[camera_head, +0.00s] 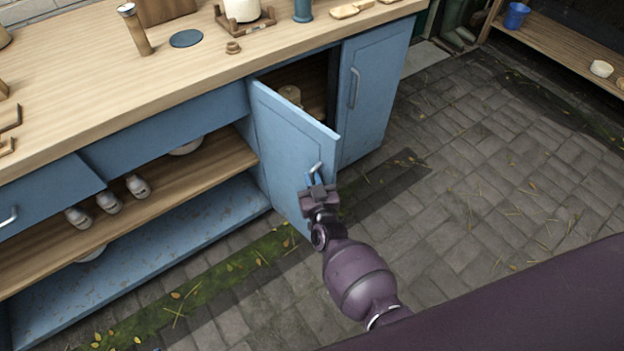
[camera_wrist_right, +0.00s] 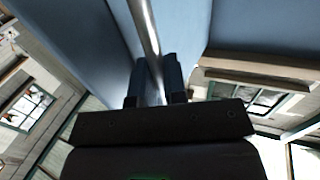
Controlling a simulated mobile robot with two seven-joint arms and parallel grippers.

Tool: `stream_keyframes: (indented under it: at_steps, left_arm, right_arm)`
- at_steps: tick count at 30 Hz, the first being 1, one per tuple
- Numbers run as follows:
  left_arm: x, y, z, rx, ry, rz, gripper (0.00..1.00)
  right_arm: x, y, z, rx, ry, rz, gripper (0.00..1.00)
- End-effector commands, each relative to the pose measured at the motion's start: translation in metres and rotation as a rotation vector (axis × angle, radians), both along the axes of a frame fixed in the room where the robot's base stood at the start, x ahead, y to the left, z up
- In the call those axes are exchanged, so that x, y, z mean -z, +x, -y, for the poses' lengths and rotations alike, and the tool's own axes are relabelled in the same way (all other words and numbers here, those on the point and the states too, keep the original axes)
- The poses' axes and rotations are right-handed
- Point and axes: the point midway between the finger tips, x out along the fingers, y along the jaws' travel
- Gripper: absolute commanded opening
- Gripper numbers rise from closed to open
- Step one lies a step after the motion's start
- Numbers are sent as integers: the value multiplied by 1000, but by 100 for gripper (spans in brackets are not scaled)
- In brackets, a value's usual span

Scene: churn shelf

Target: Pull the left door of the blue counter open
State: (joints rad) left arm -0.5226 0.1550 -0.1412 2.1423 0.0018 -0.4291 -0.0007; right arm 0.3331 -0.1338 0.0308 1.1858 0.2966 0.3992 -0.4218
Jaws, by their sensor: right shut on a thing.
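The blue counter (camera_head: 375,130) has its left door (camera_head: 278,138) standing partly open, swung out toward me. Its metal handle (camera_head: 316,168) is near the door's free edge. My right gripper (camera_head: 316,183) is at that handle, shut on it. In the right wrist view the handle bar (camera_wrist_right: 146,35) runs down between my fingers (camera_wrist_right: 157,82), with the blue door (camera_wrist_right: 80,35) behind it. Inside the opened cupboard a pale round thing (camera_head: 290,94) shows on a shelf. The right door (camera_head: 370,95) is closed. My left gripper is not in view.
The wooden counter top (camera_head: 110,75) holds a cylinder (camera_head: 136,30), a blue disc (camera_head: 186,38) and other items. Open shelves at left hold several jars (camera_head: 108,202). A wooden bench (camera_head: 560,45) with a blue cup (camera_head: 516,15) stands far right. The paved floor (camera_head: 480,200) is clear.

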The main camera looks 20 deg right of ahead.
Motion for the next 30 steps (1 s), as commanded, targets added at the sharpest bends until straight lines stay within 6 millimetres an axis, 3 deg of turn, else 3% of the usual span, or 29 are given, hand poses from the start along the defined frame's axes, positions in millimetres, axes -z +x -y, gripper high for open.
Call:
stream_keyframes:
  at_steps: [7, 8, 12, 23, 30]
  left_arm:
    - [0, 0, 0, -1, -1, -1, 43]
    - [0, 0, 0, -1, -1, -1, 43]
    - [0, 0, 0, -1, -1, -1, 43]
    - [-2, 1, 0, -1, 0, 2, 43]
    - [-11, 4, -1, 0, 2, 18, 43]
  right_arm:
    - [0, 0, 0, -1, -4, 0, 0]
    - [0, 0, 0, -1, -4, 0, 14]
    - [0, 0, 0, -1, -3, 0, 35]
    - [0, -4, 0, 0, -1, 0, 36]
    - [-2, -33, -1, 1, 0, 2, 36]
